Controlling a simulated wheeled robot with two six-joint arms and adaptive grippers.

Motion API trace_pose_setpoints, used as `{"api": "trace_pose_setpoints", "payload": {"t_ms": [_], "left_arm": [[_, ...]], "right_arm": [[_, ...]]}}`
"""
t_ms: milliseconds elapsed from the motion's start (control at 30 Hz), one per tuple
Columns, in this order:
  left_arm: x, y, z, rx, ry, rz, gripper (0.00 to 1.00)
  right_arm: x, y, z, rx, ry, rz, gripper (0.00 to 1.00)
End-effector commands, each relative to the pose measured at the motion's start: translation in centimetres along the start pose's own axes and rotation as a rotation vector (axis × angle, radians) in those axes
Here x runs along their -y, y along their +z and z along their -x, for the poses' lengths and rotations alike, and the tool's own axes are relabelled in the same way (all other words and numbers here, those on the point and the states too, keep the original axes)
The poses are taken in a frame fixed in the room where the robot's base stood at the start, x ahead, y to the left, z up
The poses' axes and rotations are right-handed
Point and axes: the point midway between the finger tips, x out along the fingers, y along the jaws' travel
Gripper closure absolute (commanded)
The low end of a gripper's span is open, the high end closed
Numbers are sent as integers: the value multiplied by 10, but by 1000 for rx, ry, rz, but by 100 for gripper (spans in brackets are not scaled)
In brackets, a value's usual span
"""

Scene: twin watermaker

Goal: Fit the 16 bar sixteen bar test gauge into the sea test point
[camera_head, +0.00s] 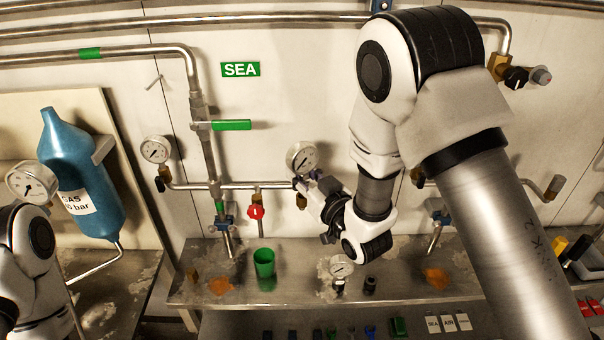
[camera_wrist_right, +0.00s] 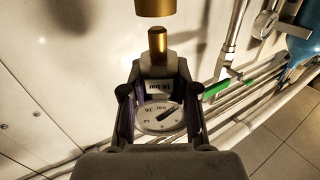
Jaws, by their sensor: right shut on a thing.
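The 16 bar test gauge (camera_head: 302,157) has a round white dial. My right gripper (camera_head: 306,187) is shut on its neck, below the dial. In the right wrist view the gauge (camera_wrist_right: 160,117) sits between the fingers (camera_wrist_right: 158,85), with a "16 bar" tag at the fingertips. Its brass stem (camera_wrist_right: 158,44) points out past them. A wider brass fitting (camera_wrist_right: 155,7) lies straight ahead of the stem with a small gap between. In the head view a brass piece (camera_head: 301,201) shows just under the fingertips. My left gripper is out of view.
A green SEA sign (camera_head: 240,69) marks the wall above the pipes. Another gauge (camera_head: 155,149) is on the pipework at left. The bench (camera_head: 205,292) holds a green cup (camera_head: 264,264) and a small gauge (camera_head: 341,267).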

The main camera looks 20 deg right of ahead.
Motion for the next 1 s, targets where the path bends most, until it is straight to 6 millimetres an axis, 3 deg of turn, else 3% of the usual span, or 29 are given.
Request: {"api": "trace_pose_setpoints", "payload": {"t_ms": [1000], "left_arm": [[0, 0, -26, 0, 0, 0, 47]], "right_arm": [[0, 27, 0, 0, 0, 0, 100]]}}
